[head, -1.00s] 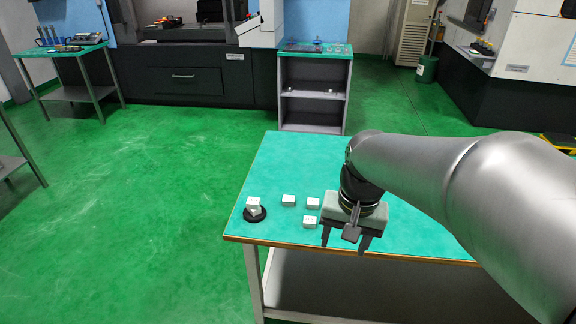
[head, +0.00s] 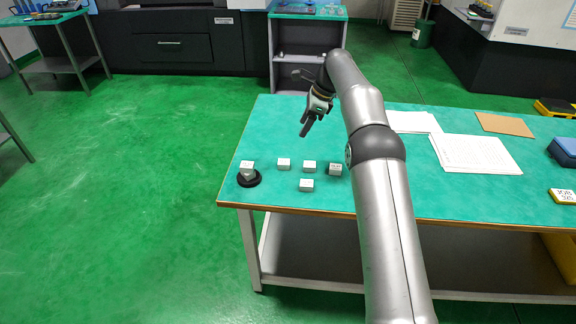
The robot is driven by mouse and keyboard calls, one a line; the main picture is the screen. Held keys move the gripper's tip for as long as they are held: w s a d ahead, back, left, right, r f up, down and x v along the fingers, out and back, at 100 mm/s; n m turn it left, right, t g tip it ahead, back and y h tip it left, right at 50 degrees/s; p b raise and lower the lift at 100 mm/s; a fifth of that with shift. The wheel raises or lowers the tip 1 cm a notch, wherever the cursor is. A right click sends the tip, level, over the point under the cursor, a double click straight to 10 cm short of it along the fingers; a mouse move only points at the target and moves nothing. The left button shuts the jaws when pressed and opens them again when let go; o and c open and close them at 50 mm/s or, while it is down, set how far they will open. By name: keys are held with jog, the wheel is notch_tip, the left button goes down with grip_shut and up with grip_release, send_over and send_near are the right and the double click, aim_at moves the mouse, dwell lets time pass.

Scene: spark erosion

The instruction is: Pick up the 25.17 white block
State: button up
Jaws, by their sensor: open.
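Several small white blocks are on the green table top (head: 420,185). One white block (head: 247,164) sits on a round black base at the left. A white block (head: 284,163), another (head: 309,167) and a greyer one (head: 335,169) stand in a row to its right. One more white block (head: 306,185) lies in front of the row. The markings are too small to read, so I cannot tell which is 25.17. My gripper (head: 306,130) is open and empty, above the table behind the row, with its fingers pointing down and left.
A grey shelf unit (head: 305,60) stands behind the table. The table's left back area is clear.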

send_over(284, 161)
jog(key=d, duration=0.2)
jog(key=f, duration=1)
jog(key=shift+s+d+f, duration=0.2)
jog(key=shift+s+f, duration=0.05)
jog(key=shift+s, duration=0.1)
jog(key=shift+p+x, duration=0.7)
jog(key=shift+x, duration=1.95)
jog(key=shift+w+d, duration=0.1)
jog(key=shift+w, duration=0.15)
jog(key=c, duration=1.2)
